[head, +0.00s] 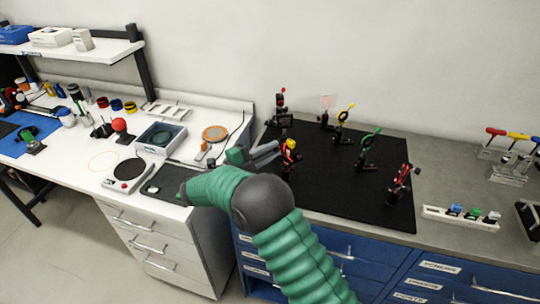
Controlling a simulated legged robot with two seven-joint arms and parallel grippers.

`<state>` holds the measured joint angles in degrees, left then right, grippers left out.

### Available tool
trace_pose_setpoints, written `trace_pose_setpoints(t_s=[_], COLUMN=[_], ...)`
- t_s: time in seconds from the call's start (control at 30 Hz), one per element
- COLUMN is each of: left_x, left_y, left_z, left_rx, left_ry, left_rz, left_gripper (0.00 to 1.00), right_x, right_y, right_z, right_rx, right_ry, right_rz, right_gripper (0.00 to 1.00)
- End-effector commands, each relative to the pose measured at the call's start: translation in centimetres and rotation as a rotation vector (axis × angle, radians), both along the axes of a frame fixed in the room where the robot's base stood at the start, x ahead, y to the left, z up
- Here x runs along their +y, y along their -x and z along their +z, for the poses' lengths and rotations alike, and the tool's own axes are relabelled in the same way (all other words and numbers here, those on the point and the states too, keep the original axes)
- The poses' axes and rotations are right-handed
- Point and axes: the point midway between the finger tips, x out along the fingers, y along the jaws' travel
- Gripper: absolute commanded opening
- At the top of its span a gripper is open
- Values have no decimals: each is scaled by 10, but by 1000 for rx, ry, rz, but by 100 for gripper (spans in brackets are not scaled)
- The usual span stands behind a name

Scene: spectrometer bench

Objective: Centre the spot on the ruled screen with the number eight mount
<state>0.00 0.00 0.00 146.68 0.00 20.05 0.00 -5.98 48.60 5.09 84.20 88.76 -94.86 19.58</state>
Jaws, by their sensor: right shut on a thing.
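My right gripper (279,150) reaches in from the left over the black breadboard (330,195). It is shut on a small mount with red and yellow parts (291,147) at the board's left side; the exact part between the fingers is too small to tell. A pale, pinkish upright plate (325,103) at the back may be the ruled screen. No number or spot is readable. My left gripper is out of view.
The white bench at left holds a grey tray (161,138), a round-topped device (127,173) and clutter. The board's front middle is clear.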

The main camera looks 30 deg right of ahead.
Motion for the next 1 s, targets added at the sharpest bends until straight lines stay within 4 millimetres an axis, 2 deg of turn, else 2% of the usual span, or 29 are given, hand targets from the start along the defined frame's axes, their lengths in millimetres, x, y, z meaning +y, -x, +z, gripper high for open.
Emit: trace_pose_setpoints(t_s=[0.4, 0.43, 0.6, 0.87, 1.0], left_x=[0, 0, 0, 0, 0], left_y=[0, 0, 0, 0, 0], left_z=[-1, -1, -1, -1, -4], left_rx=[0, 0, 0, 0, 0], left_ry=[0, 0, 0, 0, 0], left_rz=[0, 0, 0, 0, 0], left_gripper=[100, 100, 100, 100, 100], right_x=[0, 0, 0, 0, 11], right_y=[0, 0, 0, 0, 1], right_z=[-1, -1, -1, -1, -2], right_rx=[-6, -6, -6, -6, -6], right_ry=[-4, -4, -4, -3, -2], right_rz=[0, 0, 0, 0, 1], right_gripper=[0, 17, 38, 38, 38])
